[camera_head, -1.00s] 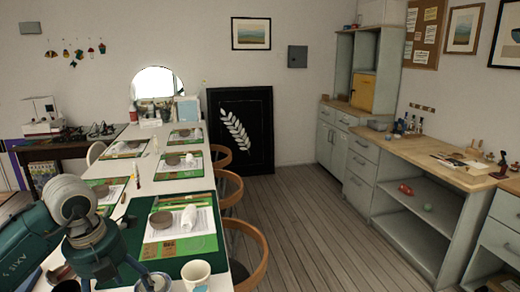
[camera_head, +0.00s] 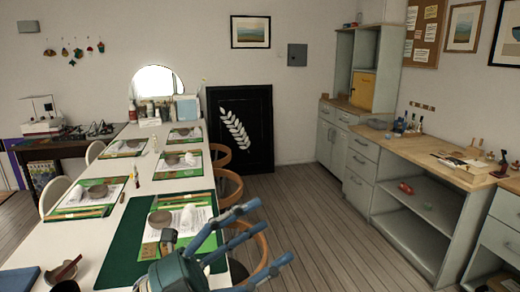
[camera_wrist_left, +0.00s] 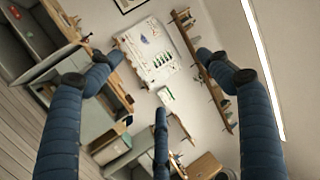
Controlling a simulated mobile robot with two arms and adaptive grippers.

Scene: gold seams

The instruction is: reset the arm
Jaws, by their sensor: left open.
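My left gripper (camera_head: 240,230) is at the bottom middle of the head view, raised in front of the near right edge of the long white table. Its blue fingers are spread open with nothing between them. In the left wrist view the spread fingers (camera_wrist_left: 158,105) also show, empty, with the room tilted behind them. The gripper hides part of the nearest place setting and a chair. My right gripper is not in view.
The white table (camera_head: 60,240) holds several green mats with papers and grey discs. A bowl (camera_head: 65,270) and a blue book (camera_head: 18,278) lie at its near left. Wooden chairs (camera_head: 228,186) line its right side. Floor (camera_head: 310,215) is free before the grey cabinets (camera_head: 415,215).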

